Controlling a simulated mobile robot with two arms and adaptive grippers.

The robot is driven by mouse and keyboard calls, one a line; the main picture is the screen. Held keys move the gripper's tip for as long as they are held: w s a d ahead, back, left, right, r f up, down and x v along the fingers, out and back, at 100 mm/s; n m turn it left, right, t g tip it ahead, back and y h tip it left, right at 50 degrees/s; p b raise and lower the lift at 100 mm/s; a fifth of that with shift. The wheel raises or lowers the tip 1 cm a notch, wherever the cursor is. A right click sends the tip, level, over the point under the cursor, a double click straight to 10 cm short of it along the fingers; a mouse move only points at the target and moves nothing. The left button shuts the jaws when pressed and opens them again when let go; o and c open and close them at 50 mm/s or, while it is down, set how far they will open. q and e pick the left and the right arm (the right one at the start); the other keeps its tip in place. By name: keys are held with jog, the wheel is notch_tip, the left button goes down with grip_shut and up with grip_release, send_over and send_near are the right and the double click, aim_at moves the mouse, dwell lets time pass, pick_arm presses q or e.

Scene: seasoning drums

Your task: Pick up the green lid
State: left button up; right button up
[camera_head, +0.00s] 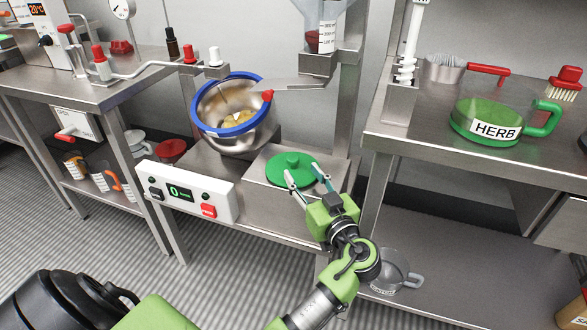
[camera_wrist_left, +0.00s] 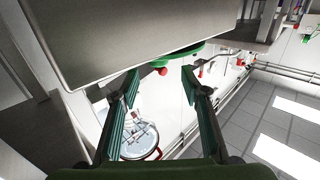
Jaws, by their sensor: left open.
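The green lid (camera_head: 282,176) is a round disc with a raised green knob. It lies flat on the steel top to the right of the bowl in the head view. My left gripper (camera_head: 305,174) is open at the lid's near right side, with its fingers pointing toward the knob. Nothing is held between the fingers. In the left wrist view the open fingers (camera_wrist_left: 160,74) show, with the green lid (camera_wrist_left: 185,52) seen edge-on just beyond them. I cannot tell whether a finger touches the lid. My right gripper is not in view.
A steel bowl with a blue rim (camera_head: 232,130) stands left of the lid. A control box (camera_head: 186,192) is at the front. A post rises behind the lid. A green HERB container (camera_head: 490,122) stands on the right table.

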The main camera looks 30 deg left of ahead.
aim_at(295, 163)
pick_arm(q)
jog(key=shift+x, duration=1.5)
jog(key=x, duration=0.4)
jog(key=shift+w, duration=0.25)
jog(key=shift+w+a, duration=0.1)
jog(key=shift+a, duration=0.1)
jog(key=c, duration=1.1)
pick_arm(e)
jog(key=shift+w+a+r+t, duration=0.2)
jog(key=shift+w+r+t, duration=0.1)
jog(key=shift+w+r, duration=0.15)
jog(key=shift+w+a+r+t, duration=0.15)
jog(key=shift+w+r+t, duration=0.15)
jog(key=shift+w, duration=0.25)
